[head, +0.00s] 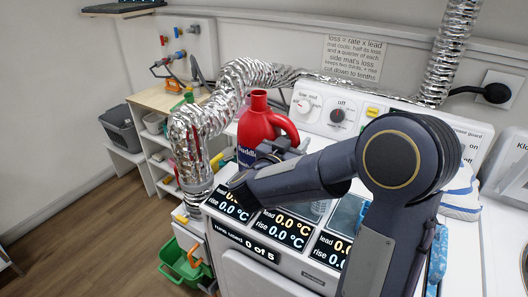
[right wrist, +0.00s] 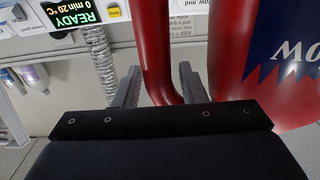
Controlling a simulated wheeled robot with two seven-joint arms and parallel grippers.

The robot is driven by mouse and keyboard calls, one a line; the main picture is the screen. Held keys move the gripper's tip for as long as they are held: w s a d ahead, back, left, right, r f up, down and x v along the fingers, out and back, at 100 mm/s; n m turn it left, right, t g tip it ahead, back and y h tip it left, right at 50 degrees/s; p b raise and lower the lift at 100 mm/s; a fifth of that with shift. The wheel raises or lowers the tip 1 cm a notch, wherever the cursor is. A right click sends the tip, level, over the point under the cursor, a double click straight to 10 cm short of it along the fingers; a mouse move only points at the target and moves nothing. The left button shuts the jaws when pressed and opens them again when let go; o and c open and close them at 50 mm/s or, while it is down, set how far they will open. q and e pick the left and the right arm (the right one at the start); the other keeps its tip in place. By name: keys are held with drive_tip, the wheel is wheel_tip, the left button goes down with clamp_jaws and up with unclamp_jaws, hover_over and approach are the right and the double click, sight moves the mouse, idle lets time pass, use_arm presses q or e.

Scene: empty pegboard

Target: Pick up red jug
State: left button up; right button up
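The red jug (head: 257,124) stands upright on the white machine top in the head view, its handle on the right and a dark blue label on its front. In the right wrist view the jug body (right wrist: 233,60) fills the right side, upside down, with its red handle (right wrist: 160,50) left of it. My right gripper (right wrist: 158,88) is open, with one finger on each side of the handle. A gap shows between the left finger and the handle; whether the right finger touches it I cannot tell. In the head view my right gripper (head: 284,147) is partly hidden at the handle. My left gripper is out of view.
A silver foil duct (head: 190,140) bends close along the jug's left and back. A control panel with knobs (head: 337,115) stands behind. Display panels (head: 283,229) line the machine's front edge. A striped cloth (head: 461,195) lies to the right. A green bin (head: 184,262) is low at left.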

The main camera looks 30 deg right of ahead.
clamp_jaws()
drive_tip(key=shift+r, duration=0.25)
